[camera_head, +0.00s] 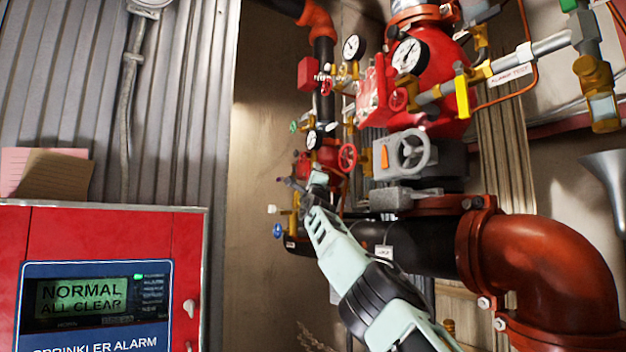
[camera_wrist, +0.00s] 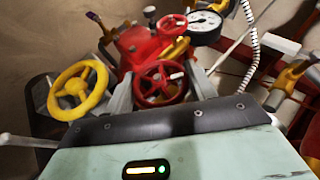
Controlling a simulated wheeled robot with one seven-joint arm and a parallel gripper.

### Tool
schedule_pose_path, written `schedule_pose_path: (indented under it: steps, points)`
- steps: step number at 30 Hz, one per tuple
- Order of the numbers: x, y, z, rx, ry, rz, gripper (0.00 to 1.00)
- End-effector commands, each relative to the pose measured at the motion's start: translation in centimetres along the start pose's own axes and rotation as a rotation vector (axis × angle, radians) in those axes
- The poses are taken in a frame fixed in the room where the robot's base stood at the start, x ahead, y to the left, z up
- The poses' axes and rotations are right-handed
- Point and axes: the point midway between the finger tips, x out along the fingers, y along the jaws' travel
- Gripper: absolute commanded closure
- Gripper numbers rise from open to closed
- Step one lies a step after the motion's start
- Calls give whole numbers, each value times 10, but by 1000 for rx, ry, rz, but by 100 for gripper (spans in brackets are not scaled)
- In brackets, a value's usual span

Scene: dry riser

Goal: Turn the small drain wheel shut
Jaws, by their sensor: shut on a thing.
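My gripper (camera_head: 317,182) reaches in among the valves on the small riser. In the wrist view, its two grey fingers (camera_wrist: 161,88) stand on either side of a small red wheel (camera_wrist: 158,84) and are shut on it. The wheel has a spoked rim and sits close in front of the gripper's dark front edge. In the head view, my gripper hides most of this spot, so the held wheel cannot be made out there. No label on the wheel can be read.
A yellow wheel (camera_wrist: 78,90) is left of the fingers, with another red wheel (camera_wrist: 172,27) and a gauge (camera_wrist: 205,25) beyond. A blue wheel (camera_head: 277,231), a red handwheel (camera_head: 347,157) and a grey handwheel (camera_head: 415,151) are nearby. The red alarm panel (camera_head: 190,240) reads normal.

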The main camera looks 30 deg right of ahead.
Motion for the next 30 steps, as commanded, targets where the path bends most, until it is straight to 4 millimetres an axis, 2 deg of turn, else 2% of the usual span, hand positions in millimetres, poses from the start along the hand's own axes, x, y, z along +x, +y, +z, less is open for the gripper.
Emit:
schedule_pose_path:
  steps: [18, 19, 21, 30]
  points:
    - [0, 2, -1, 8, 1, -14, 68]
    - [0, 2, -1, 8, 1, -14, 39]
    - [0, 2, -1, 8, 1, -15, 23]
    - [-1, 1, 0, 7, 0, -16, 23]
